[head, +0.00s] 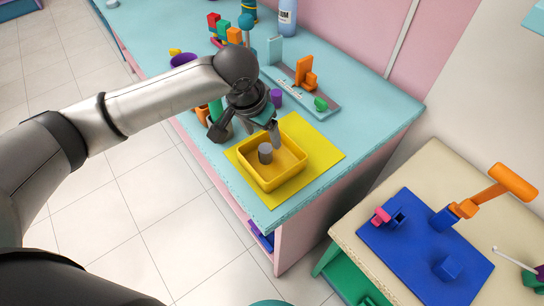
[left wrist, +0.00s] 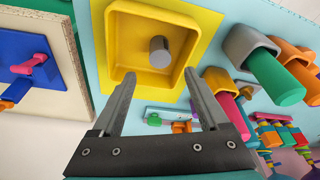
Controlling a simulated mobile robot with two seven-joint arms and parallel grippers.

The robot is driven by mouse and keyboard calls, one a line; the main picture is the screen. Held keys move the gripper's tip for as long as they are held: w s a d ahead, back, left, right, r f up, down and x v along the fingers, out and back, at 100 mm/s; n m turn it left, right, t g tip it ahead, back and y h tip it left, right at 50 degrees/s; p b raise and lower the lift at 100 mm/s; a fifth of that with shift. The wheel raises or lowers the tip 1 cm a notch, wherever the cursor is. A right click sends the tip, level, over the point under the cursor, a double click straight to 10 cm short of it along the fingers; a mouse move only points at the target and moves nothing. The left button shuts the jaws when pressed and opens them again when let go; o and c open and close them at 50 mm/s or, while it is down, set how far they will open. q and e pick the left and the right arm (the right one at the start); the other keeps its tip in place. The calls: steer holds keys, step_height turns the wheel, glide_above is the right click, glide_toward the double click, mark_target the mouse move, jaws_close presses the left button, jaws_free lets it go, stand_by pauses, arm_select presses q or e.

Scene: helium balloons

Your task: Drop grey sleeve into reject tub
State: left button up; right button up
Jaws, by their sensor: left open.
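The grey sleeve (head: 265,153) is a short grey cylinder inside the yellow reject tub (head: 292,175). It looks upright, apart from the tub's walls. In the left wrist view the sleeve (left wrist: 160,52) shows within the tub (left wrist: 118,45), near its middle. My left gripper (head: 273,130) is above the back side of the tub. In the left wrist view its two fingers (left wrist: 161,76) are spread with nothing between them, and the sleeve lies beyond the tips. My right gripper is not in view.
The tub stands on a yellow mat (head: 322,154) near the turquoise counter's front corner. A green cylinder in a grey holder (left wrist: 245,45) stands beside it. A beige table with a blue mat (head: 400,255) is at right.

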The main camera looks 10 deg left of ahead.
arm_select(q)
steer(key=d+p+v, duration=0.1)
steer(key=v, duration=0.9)
steer(key=shift+a+r+p, duration=0.4)
steer(key=shift+a, duration=0.1)
steer(key=shift+s, duration=0.15)
